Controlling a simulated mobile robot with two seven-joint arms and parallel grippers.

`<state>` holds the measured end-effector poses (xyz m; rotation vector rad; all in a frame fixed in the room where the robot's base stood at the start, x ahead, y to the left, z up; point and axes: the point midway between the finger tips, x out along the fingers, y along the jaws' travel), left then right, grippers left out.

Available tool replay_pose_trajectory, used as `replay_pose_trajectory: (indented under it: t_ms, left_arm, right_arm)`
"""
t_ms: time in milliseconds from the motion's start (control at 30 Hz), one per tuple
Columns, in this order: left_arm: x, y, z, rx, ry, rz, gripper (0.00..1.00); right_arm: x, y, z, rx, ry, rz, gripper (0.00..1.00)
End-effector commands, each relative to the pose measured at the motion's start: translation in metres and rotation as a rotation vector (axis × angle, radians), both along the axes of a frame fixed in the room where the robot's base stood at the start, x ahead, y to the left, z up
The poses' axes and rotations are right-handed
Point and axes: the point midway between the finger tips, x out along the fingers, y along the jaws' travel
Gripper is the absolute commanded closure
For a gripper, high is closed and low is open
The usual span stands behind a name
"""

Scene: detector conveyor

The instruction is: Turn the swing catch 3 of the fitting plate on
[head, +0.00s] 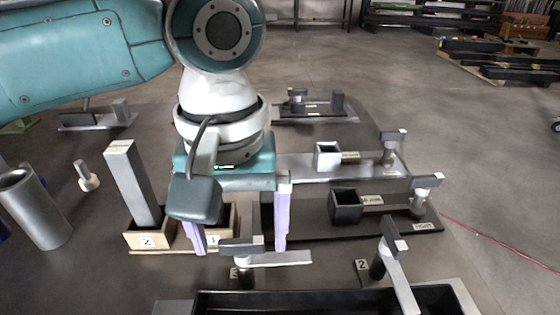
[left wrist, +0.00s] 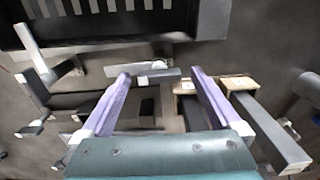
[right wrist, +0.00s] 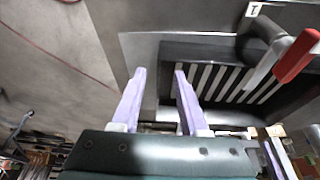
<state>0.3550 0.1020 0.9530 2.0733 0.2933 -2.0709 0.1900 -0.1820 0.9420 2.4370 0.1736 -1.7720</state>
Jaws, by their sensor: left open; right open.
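Swing catch 3 (head: 240,250), a dark post with a grey block on top and a pale lever pointing right, stands at the far edge of the black slatted tray. Its tag is partly hidden. My left gripper (head: 240,240) is open, its lilac fingers on either side of the catch's top. In the left wrist view the catch (left wrist: 157,78) shows between the fingertips. Catch 2 (head: 390,245) stands to its right, its lever pointing toward the camera. My right gripper (right wrist: 160,72) is open and empty at the tray's corner; it is outside the head view.
The black tray (head: 270,297) fills the front edge. A red-tipped catch (right wrist: 292,58) shows in the right wrist view. Plates with sockets and levers (head: 345,205) lie behind.

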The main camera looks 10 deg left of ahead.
Motion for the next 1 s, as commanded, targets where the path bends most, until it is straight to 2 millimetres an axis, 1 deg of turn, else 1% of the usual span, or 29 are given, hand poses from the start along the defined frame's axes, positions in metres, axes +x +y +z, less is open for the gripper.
replay_pose_trajectory:
  t_ms: [67,900,933,1000]
  left_arm:
    - [0.0000,-0.0002,0.0002,0.000,0.000,0.000,0.04]
    - [0.0000,0.0000,0.0007,0.000,0.000,0.000,0.98]
    - [0.0000,0.0000,0.0007,0.000,0.000,0.000,1.00]
    - [0.0000,0.0000,0.0007,0.000,0.000,0.000,1.00]
  right_arm:
    - [-0.0001,-0.0001,0.0000,0.000,0.000,0.000,0.56]
    - [-0.0002,-0.0010,-0.0002,-0.003,0.001,0.001,0.56]
    - [-0.0002,-0.0010,-0.0002,-0.003,0.001,0.001,0.56]
    - [-0.0002,-0.0010,-0.0002,-0.003,0.001,0.001,0.56]
